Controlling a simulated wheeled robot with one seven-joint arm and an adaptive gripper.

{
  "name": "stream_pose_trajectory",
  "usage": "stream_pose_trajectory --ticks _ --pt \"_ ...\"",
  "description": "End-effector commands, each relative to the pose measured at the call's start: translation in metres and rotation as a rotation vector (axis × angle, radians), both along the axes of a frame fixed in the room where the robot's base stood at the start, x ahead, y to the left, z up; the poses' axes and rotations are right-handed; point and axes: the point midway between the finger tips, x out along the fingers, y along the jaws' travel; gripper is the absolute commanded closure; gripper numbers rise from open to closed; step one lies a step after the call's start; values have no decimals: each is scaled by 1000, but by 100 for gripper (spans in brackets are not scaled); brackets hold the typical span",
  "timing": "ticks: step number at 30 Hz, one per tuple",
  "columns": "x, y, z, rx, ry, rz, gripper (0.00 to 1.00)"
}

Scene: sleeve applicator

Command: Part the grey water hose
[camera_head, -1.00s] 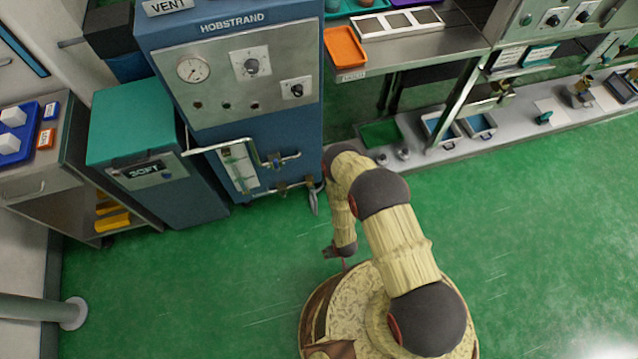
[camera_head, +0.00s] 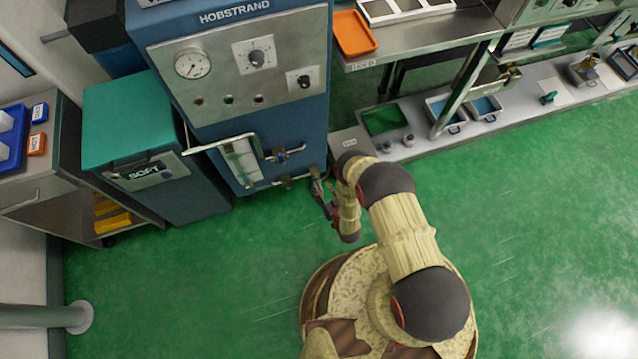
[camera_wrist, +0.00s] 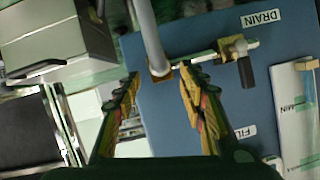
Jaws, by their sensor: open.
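The grey water hose (camera_wrist: 149,38) comes down from the top of the wrist view and ends at a brass-coloured fitting (camera_wrist: 160,74) on the blue cabinet's pipework. My gripper (camera_wrist: 159,80) is open. Its two fingers show on either side of the hose end and fitting, with space on both sides; I cannot tell whether they are level with it in depth. In the head view my gripper (camera_head: 322,190) is at the cabinet's lower right corner, where the hose is mostly hidden.
The blue Hobstrand cabinet (camera_head: 240,130) has a projecting pipe (camera_head: 222,142) and a sight panel (camera_head: 242,162). A teal-topped SOFT unit (camera_head: 130,110) stands to its left. A low shelf with trays (camera_head: 385,118) is to the right. Green floor (camera_head: 200,280) is clear in front.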

Motion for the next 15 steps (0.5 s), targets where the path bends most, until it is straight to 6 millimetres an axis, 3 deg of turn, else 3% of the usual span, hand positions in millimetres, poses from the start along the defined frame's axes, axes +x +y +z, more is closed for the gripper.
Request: stream_pose_trajectory --ticks 6,15 --pt "27 10 -14 -1 0 -1 59" --pt "38 14 -17 -1 1 -2 59"
